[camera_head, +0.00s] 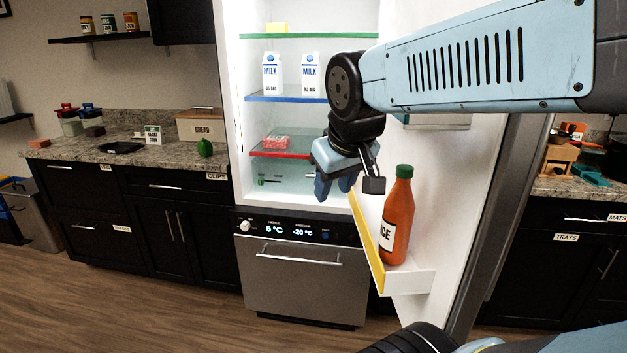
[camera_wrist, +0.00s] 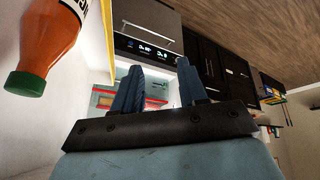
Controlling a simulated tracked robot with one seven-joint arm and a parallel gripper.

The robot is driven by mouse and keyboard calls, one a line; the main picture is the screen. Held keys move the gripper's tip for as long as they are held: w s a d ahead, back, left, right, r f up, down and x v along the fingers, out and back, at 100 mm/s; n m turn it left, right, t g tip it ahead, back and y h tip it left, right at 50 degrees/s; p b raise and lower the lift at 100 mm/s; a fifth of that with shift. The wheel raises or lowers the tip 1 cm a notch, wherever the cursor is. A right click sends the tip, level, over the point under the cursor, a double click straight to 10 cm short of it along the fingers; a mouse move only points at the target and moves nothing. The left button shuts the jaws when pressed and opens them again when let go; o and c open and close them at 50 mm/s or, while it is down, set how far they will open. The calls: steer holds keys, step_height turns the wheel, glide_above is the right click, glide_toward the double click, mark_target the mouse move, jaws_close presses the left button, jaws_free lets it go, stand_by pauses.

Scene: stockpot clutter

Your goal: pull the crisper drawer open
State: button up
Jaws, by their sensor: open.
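The fridge (camera_head: 238,110) stands open. At its bottom, below the red-edged shelf (camera_head: 262,154), is a clear, pale crisper drawer (camera_head: 290,190) with a small dark handle at its left. The drawer looks shut, and its right part is hidden behind my gripper. My gripper (camera_head: 336,190) is in front of the fridge's lower right, beside the open door, with fingers pointing down. In the wrist view the blue fingers (camera_wrist: 160,82) are spread with nothing held between them. The lit fridge inside shows beyond them, with the red shelf edge (camera_wrist: 155,101). I cannot tell any contact.
The open fridge door (camera_head: 455,170) is close on the right. Its yellow-edged door shelf (camera_head: 412,281) holds an orange sauce bottle (camera_head: 398,220), near my gripper. A steel freezer drawer (camera_head: 300,282) is below.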

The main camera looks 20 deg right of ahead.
steer(key=w+d+f+n+g+h, duration=0.1)
steer(key=w+d+f+n+h, duration=0.2)
steer(key=w+d+f+n, duration=0.5)
steer(key=w+d+f+n+h, duration=0.2)
steer(key=w+n, duration=0.2)
steer(key=w, duration=0.8)
steer(key=w+d+f+n+g+h, duration=0.1)
steer(key=w+d+f+n+h, duration=0.2)
steer(key=w+d+f+n, duration=0.5)
steer(key=w+a+f+n+t+h, duration=0.2)
steer(key=w+f+n+t, duration=0.15)
steer(key=w+n, duration=0.7)
steer(key=w+a+f+n+t+h, duration=0.1)
steer(key=w+f+n+t+h, duration=0.2)
steer(key=w+n, duration=0.8)
steer(key=w+d+f, duration=0.2)
steer(key=w+d, duration=0.1)
steer(key=d, duration=0.2)
steer(key=w+d+f+g, duration=0.1)
steer(key=w+d, duration=0.2)
steer(key=d, duration=0.3)
steer(key=shift+w+f+n, duration=0.35)
steer(key=shift+d, duration=0.1)
jaws_close()
steer(key=shift+g, duration=0.25)
